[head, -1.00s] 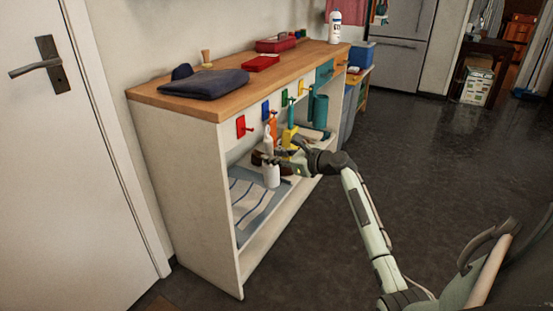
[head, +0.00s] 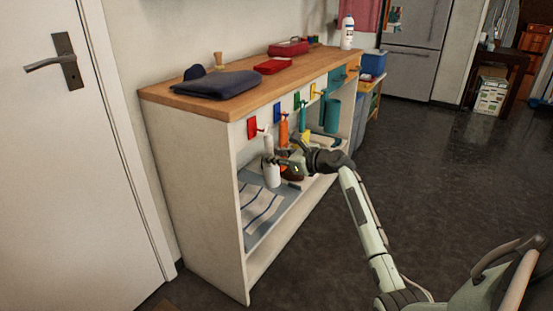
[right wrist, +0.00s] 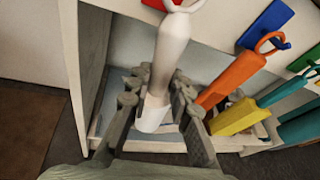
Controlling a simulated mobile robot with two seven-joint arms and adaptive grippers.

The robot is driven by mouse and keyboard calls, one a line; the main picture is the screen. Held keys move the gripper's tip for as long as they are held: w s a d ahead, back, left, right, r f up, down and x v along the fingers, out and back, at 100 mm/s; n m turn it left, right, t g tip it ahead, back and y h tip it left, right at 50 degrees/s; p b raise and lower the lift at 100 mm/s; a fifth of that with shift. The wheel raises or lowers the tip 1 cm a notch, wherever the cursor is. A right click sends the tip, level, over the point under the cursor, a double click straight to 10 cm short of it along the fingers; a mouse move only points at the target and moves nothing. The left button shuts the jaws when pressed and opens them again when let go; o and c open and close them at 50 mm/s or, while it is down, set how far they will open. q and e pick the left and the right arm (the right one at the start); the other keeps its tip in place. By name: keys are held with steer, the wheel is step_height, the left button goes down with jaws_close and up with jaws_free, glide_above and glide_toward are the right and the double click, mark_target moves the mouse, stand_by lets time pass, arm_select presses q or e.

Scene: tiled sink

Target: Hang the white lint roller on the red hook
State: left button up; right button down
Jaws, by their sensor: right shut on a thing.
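The white lint roller (head: 272,174) hangs roughly upright in my right gripper (head: 285,164), in front of the shelf unit. The right wrist view shows its white body (right wrist: 172,48) between the two fingers of the gripper (right wrist: 160,115), which are shut on it. The red hook (head: 252,127) is leftmost in the row on the unit's front, a little above and left of the roller's top. In the right wrist view the red hook (right wrist: 155,4) is cut off at the top edge, close by the roller's ring. I cannot tell whether they touch. My left gripper is out of view.
To the right, an orange tool (head: 284,130) hangs by the blue hook (head: 277,112); teal and yellow things are beyond it. The wooden top (head: 200,103) holds a dark folded cloth (head: 218,84) and red boxes. Open floor lies to the right.

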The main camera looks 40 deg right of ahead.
steer(key=shift+w+a+f+b, duration=0.1)
steer(key=shift+w+b, duration=0.25)
steer(key=shift+w+a+b, duration=0.15)
steer(key=shift+w+b, duration=0.15)
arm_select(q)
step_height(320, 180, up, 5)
arm_select(e)
steer(key=shift+w+a, duration=0.1)
steer(key=shift+w, duration=0.2)
steer(key=shift+w+a+p, duration=0.1)
steer(key=shift+w+p, duration=0.05)
steer(key=shift+p, duration=0.15)
steer(key=shift+w+f, duration=0.15)
steer(key=shift+f, duration=0.05)
steer(key=shift+a+p, duration=0.1)
steer(key=shift+p, duration=0.2)
steer(key=shift+w+f, duration=0.1)
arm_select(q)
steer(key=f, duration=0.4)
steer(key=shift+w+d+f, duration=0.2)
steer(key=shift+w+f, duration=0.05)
